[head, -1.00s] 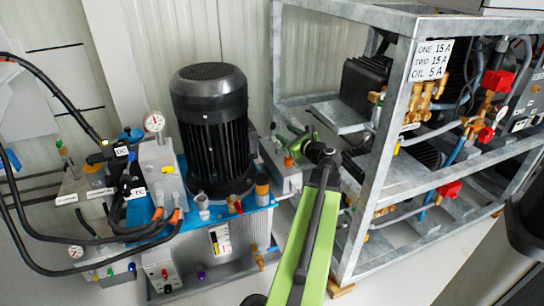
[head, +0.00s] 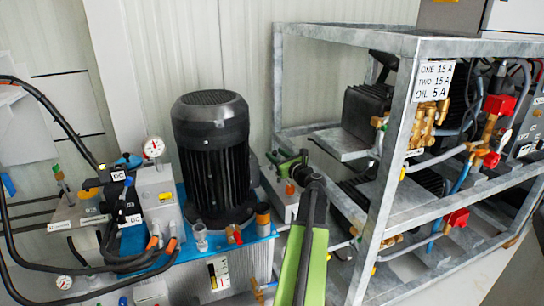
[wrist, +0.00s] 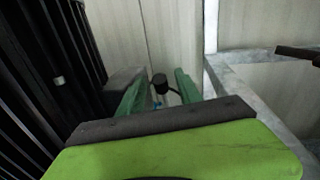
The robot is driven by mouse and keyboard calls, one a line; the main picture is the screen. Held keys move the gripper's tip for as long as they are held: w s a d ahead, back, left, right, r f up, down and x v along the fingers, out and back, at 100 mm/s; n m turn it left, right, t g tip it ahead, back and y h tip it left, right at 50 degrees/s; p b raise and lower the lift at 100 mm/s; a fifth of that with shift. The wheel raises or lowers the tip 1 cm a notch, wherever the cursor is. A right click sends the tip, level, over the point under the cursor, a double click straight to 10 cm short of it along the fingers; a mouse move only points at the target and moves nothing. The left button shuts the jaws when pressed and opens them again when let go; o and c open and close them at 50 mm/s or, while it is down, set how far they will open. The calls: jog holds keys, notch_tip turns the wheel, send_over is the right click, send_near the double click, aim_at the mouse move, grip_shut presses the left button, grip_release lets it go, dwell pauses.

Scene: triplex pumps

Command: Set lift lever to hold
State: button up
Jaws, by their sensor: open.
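A small black knob (wrist: 159,80) on a thin stem shows in the wrist view, between and beyond the two green fingers. I take it for the lift lever's end, but cannot be sure. My gripper (wrist: 157,90) is open, one finger on each side of the knob in the picture; whether it touches either finger cannot be told. In the head view my gripper (head: 286,158) is just right of the black motor, above a grey block (head: 280,199) with an orange cap. There the lever is not clearly visible, and no hold marking can be read.
The ribbed black motor (head: 211,155) stands close on the left. A galvanised frame (head: 392,170) with pumps, brass valves and red handles (head: 497,104) is close on the right. Hoses and a gauge (head: 154,147) are farther left. A pale wall is behind.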

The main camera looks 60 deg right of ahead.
jog(key=shift+x, duration=0.8)
grip_shut()
dwell(0.9)
